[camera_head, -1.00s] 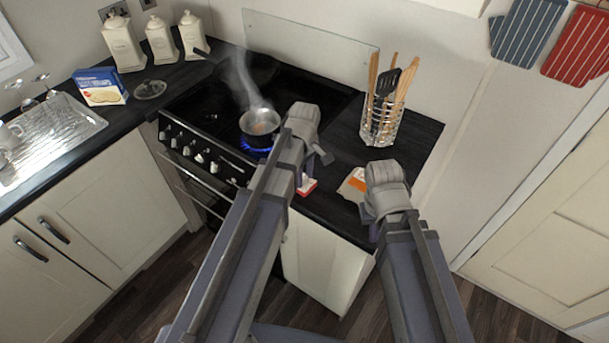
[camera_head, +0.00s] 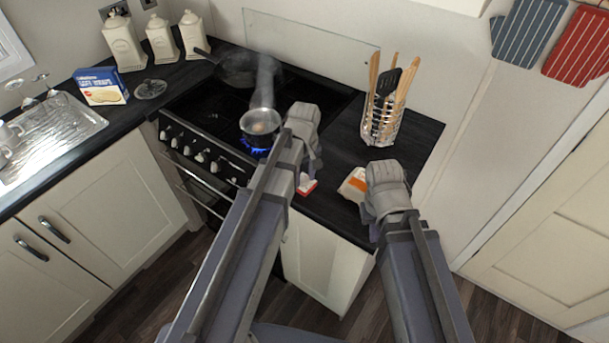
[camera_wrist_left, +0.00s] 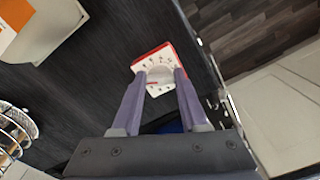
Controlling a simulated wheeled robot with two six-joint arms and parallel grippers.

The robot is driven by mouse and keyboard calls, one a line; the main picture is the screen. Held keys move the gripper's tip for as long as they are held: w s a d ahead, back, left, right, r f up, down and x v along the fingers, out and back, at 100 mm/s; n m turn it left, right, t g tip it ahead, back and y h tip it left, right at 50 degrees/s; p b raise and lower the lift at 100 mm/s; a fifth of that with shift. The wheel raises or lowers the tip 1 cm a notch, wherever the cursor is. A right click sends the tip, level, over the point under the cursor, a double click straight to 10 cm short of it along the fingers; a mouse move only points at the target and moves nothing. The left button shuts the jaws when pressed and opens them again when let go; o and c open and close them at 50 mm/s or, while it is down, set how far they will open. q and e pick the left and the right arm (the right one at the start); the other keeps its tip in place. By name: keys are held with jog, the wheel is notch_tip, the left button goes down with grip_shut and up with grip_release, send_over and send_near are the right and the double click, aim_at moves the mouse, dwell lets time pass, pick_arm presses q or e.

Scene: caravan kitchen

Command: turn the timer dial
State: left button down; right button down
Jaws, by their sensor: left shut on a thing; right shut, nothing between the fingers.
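The timer (camera_wrist_left: 153,58), white-faced with a red edge and dark marks, lies on the dark worktop in the left wrist view. Its pale round dial (camera_wrist_left: 160,76) sits between the fingertips of my left gripper (camera_wrist_left: 161,82), which is shut on it. In the head view the timer (camera_head: 307,186) shows only in part, beside my left gripper (camera_head: 308,172), whose wrist hides the rest. My right gripper (camera_head: 372,222) is shut and empty near the worktop's front edge; its fingertips are mostly hidden under its wrist.
A steaming pan (camera_head: 261,124) stands over a blue flame on the hob, left of my left gripper. An orange and white packet (camera_head: 354,185) lies between my grippers. A wire utensil holder (camera_head: 380,122) stands behind it.

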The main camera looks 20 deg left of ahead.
aim_at(304, 178)
pick_arm(q)
jog(key=shift+c, duration=2.1)
grip_release()
notch_tip(304, 178, up, 8)
jog(key=p, duration=0.8)
jog(key=shift+f, duration=0.1)
pick_arm(e)
notch_tip(304, 178, up, 8)
jog(key=shift+f, duration=0.1)
notch_tip(304, 178, down, 5)
jog(key=b, duration=0.5)
pick_arm(q)
jog(key=s+d+f+m, duration=0.2)
jog(key=s+d+m, duration=0.3)
jog(key=s+m, duration=0.1)
jog(key=s+d+f+m+y, duration=0.1)
jog(key=s+d+f+m, duration=0.1)
jog(key=s+d+m, duration=0.3)
jog(key=s+m, duration=0.1)
jog(key=s, duration=0.2)
jog(key=shift+f, duration=0.35)
